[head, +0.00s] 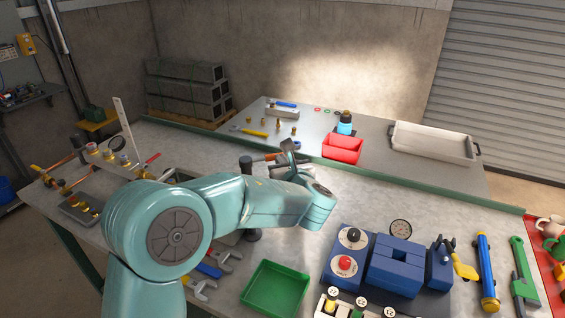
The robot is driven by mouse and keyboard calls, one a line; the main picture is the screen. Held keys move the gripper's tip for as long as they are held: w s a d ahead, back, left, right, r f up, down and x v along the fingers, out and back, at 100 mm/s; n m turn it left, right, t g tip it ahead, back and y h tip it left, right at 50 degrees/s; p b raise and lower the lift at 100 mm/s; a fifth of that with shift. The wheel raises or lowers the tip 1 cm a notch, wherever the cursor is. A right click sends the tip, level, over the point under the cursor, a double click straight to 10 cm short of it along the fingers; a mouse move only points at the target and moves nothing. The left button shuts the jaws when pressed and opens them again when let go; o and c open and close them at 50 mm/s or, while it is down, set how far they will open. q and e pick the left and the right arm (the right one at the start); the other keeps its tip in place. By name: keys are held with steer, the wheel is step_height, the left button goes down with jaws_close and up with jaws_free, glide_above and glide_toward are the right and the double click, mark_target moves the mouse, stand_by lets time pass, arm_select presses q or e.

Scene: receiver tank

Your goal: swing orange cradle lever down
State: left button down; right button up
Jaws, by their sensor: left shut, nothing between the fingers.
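My left arm comes in from the left and crosses the middle of the bench. Its wrist bends back, and the left gripper (284,160) is beyond the forearm, shut and empty. A short orange bar (266,157), which looks like the cradle lever, lies just left of the gripper, beside a dark upright cylinder (246,166). I cannot tell whether the fingers touch the bar. My forearm hides most of the cradle area below; a dark round foot (253,235) shows under it. My right gripper is not in view.
A green tray (275,290) and wrenches (203,287) lie in front of the arm. A blue block (396,266) and a control box (347,257) stand to the right. A red bin (342,149) is behind.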

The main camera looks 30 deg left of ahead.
arm_select(q)
steer(key=shift+w+a+r+b, duration=0.3)
steer(key=shift+w+a+b, duration=0.1)
steer(key=shift+w, duration=0.05)
steer(key=shift+d, duration=0.15)
